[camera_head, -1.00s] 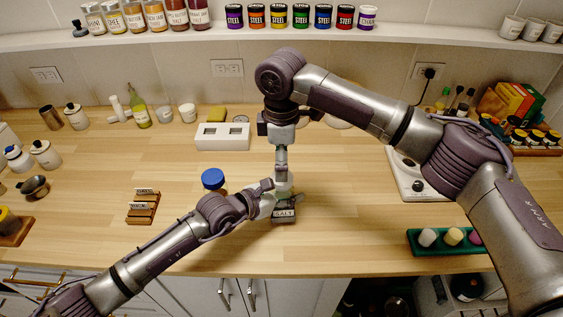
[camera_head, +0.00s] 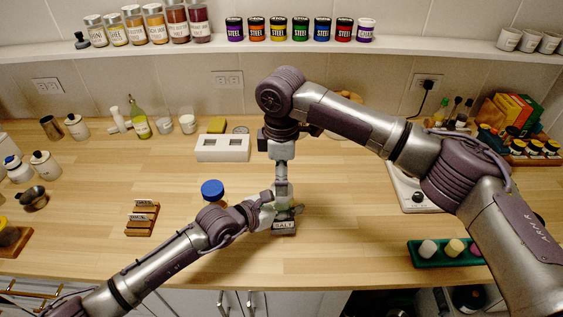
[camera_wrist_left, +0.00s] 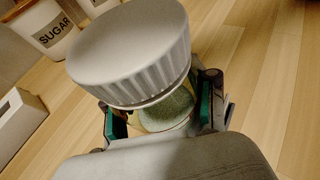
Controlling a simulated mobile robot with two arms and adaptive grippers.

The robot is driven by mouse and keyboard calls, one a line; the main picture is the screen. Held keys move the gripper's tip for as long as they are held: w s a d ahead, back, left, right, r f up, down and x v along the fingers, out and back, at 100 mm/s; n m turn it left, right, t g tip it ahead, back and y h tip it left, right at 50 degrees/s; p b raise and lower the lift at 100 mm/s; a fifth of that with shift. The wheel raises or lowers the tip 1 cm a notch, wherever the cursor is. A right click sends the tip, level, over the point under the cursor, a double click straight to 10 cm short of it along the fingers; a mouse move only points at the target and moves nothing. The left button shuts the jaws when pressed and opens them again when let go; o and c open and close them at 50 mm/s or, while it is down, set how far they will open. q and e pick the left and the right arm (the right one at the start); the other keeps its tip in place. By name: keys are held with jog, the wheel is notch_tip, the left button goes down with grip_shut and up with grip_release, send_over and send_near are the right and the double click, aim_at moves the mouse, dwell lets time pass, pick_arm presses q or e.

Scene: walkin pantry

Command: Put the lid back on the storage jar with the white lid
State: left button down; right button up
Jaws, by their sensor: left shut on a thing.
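The storage jar (camera_wrist_left: 165,112) shows in the left wrist view as a clear body with greenish contents. Its white lid (camera_wrist_left: 130,50), wide and ribbed, is at the jar's top and hides part of it; I cannot tell whether it is seated. My left gripper (camera_head: 268,207) is shut on the jar, with its green-padded fingers on both sides below the lid. My right gripper (camera_head: 282,183) points down at the same spot in the head view. Its fingertips are too small and overlapped to tell whether they hold anything.
A dark SALT label block (camera_head: 284,225) stands just in front. A blue-lidded jar (camera_head: 212,190) and a wooden card holder (camera_head: 142,217) are to the left. A white box (camera_head: 222,148) is behind; a green tray (camera_head: 428,259) is at right. The front middle counter is clear.

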jog(key=shift+f, duration=1.75)
jog(key=c, duration=1.2)
jog(key=m, duration=0.3)
jog(key=o, duration=1.3)
jog(key=shift+s+a, duration=0.1)
